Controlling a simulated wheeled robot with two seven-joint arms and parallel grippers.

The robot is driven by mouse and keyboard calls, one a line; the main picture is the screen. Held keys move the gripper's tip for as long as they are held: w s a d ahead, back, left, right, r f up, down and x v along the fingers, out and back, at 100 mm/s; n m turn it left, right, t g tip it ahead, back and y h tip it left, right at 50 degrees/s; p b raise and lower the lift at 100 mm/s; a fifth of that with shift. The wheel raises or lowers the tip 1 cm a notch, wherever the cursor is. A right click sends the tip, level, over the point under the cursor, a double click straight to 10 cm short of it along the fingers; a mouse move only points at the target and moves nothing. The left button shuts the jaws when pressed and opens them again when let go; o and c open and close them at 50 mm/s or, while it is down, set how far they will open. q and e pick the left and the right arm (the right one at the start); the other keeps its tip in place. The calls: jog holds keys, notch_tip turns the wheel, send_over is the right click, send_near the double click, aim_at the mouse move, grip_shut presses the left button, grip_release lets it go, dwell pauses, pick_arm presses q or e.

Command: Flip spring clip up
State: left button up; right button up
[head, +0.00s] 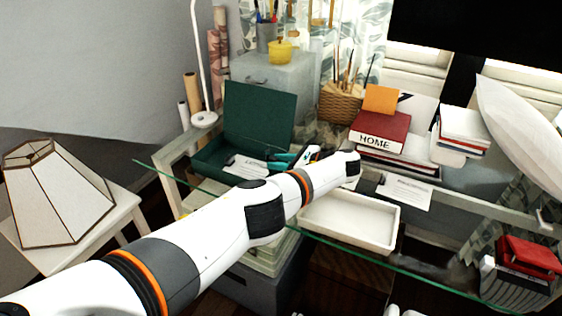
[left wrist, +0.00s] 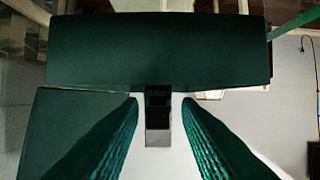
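A dark green box file (head: 258,115) stands open on the glass desk, its lid raised at the back. White paper (head: 248,168) lies inside it. My left gripper (head: 281,161) reaches over the box from the right, its teal fingertips above the paper. In the left wrist view the two fingers (left wrist: 160,100) are apart, with nothing gripped. A dark clip part with a grey lower end, the spring clip (left wrist: 158,112), shows between and just beyond the fingertips. I cannot tell whether they touch it. Green box panels (left wrist: 160,50) fill the view behind.
A white tray (head: 350,222) lies near the desk's front glass edge. Red books (head: 380,133) and a pencil basket (head: 341,104) stand behind. A grey drawer unit (head: 273,82) is behind the box, and a lamp (head: 55,195) stands at left.

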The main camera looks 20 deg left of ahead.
pick_arm(q)
jog(key=shift+o, duration=0.3)
jog(key=b+v, duration=0.2)
jog(key=v, duration=0.4)
jog(key=shift+d, duration=0.3)
jog(key=shift+d+r, duration=0.25)
jog(key=shift+d, duration=0.2)
